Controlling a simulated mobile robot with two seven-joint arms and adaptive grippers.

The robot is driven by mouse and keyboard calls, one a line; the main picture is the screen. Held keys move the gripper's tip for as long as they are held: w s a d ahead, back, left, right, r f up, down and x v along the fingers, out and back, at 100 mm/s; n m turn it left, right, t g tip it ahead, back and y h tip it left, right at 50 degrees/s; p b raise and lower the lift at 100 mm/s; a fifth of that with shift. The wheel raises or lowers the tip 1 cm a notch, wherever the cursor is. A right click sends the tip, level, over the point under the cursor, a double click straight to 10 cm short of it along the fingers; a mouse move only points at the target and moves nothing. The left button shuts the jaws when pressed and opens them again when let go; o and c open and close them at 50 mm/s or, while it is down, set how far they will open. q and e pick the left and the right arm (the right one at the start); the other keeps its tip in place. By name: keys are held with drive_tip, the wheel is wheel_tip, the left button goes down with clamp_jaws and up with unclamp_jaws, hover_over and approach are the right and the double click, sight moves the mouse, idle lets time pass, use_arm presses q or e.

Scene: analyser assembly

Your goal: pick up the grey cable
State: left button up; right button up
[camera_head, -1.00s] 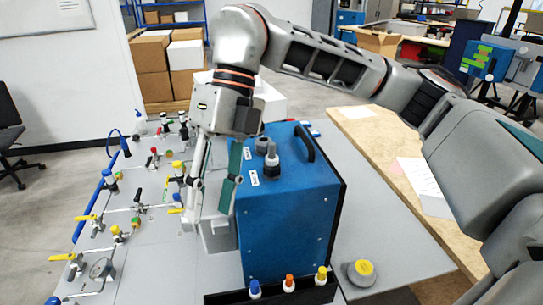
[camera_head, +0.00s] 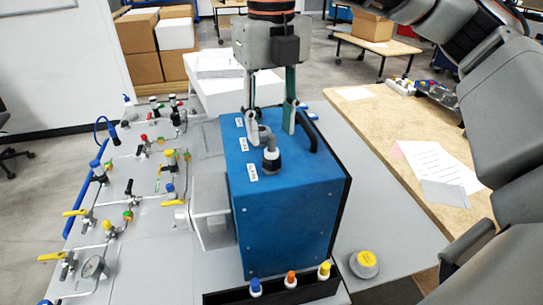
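A blue analyser box (camera_head: 285,215) stands on the grey table. Grey plug-like fittings stand on its top: one with a dark collar (camera_head: 271,158) near the front, and another grey piece (camera_head: 265,134) just behind it. I cannot tell which of them belongs to the grey cable; no loose length of cable shows. My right gripper (camera_head: 271,137) points down over the box top, its fingers apart on either side of the rear grey piece. I cannot tell whether a finger touches it. My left gripper is not in view.
A panel of pipes and coloured valves (camera_head: 130,200) lies left of the box. A black rack (camera_head: 270,292) with blue, orange and white-yellow capped bottles is in front. A yellow-topped round piece (camera_head: 364,263) sits right of it. A wooden table (camera_head: 400,125) stands to the right.

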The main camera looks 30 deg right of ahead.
sight(271, 135)
wheel_tip(271, 135, down, 2)
drive_tip(key=shift+w+f, duration=0.1)
drive_tip(key=shift+f, duration=0.15)
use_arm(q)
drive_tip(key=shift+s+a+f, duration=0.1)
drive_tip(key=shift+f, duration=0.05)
use_arm(e)
drive_tip(key=shift+f, duration=0.45)
drive_tip(key=c, duration=1)
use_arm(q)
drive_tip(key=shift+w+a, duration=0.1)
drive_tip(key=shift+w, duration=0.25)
use_arm(e)
clamp_jaws()
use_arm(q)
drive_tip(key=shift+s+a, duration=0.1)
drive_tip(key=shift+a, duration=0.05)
use_arm(e)
drive_tip(key=shift+r, duration=0.1)
